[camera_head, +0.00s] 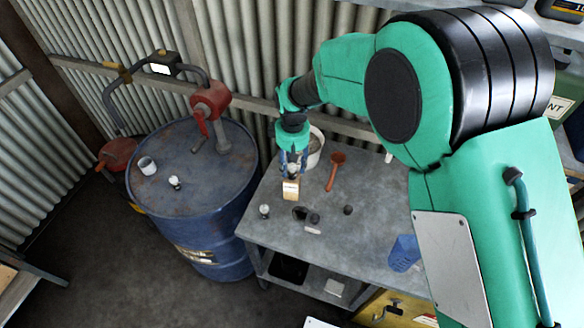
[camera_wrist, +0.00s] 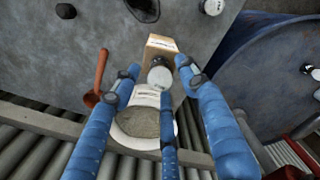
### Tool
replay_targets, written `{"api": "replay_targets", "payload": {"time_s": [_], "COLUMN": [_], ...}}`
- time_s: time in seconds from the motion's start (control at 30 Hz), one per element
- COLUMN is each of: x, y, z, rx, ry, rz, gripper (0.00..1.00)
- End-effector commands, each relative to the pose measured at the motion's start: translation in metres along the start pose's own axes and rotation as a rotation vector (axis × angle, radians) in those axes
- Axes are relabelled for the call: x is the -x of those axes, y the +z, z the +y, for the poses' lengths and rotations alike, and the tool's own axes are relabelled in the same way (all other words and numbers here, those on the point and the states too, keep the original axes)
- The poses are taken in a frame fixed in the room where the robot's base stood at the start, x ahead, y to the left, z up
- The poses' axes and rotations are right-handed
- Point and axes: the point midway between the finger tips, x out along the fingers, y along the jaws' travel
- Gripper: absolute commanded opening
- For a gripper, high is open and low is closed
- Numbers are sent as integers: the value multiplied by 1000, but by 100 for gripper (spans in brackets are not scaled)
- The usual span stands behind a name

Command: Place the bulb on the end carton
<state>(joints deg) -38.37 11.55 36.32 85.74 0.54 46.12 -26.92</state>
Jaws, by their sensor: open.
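A white bulb with a dark grey neck (camera_wrist: 160,75) lies between my gripper's fingers in the wrist view, at the top of a small tan carton (camera_wrist: 162,45). The bulb appears to rest on the carton; any small gap is hard to see. In the head view the carton (camera_head: 290,190) stands on the grey bench, with the bulb (camera_head: 293,172) partly hidden by the fingers. My gripper (camera_head: 292,163) is over the carton. Its blue fingers are spread apart around the bulb in the wrist view (camera_wrist: 163,85), open. Only one carton shows clearly.
The blue drum (camera_head: 195,240) at left carries a cup (camera_head: 147,165) and a bulb (camera_head: 175,182).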

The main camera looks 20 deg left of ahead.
Motion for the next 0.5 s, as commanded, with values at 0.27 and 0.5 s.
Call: {"api": "replay_targets", "payload": {"time_s": [0.27,0.5], "x": [45,81], "y": [0,0], "z": [0,0], "rx": [0,0], "ry": [1,1], "rz": [2,1], "gripper": [43,43]}}
